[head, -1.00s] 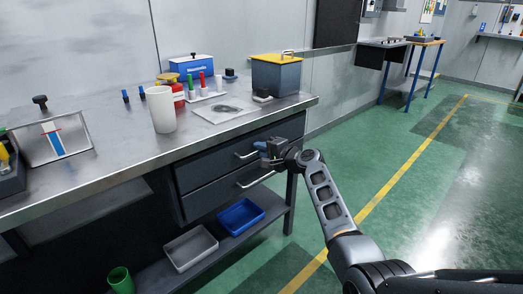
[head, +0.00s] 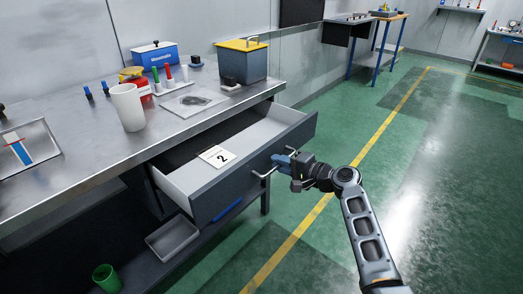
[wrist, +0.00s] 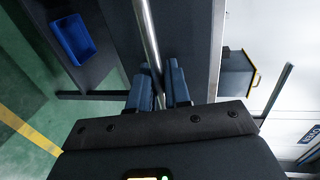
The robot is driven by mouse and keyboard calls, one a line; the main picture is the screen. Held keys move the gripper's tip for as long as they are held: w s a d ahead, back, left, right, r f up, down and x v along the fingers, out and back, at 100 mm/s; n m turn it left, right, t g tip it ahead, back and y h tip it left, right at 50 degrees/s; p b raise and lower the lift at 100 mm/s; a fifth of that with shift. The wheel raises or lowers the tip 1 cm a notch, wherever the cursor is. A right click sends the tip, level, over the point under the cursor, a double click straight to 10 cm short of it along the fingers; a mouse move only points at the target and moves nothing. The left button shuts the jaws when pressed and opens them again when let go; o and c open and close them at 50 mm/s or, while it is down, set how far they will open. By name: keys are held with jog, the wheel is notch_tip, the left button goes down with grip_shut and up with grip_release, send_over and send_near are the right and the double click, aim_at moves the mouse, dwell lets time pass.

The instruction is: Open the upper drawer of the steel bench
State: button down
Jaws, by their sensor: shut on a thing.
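The steel bench (head: 75,165) fills the left of the head view. Its upper drawer (head: 240,182) is pulled far out, with a light inside and a card marked "2" (head: 217,157) lying in it. My gripper (head: 279,161) is at the drawer front, shut on the bar handle (head: 262,175). In the wrist view the handle (wrist: 148,35) runs between the two blue fingers (wrist: 159,88).
On the bench top stand a white cup (head: 128,108), a blue box (head: 154,55) and a yellow-lidded bin (head: 241,60). A grey tray (head: 172,238) and a mostly hidden blue tray (head: 228,210) lie on the lower shelf. The green floor (head: 430,190) at right is clear.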

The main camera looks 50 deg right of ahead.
jog(key=f+v, duration=0.1)
jog(key=v, duration=0.5)
jog(key=shift+s+f, duration=0.15)
jog(key=shift+s, duration=0.35)
jog(key=c, duration=1.3)
grip_release()
jog(key=shift+o, duration=0.2)
jog(key=v, duration=0.7)
jog(key=shift+s, duration=0.4)
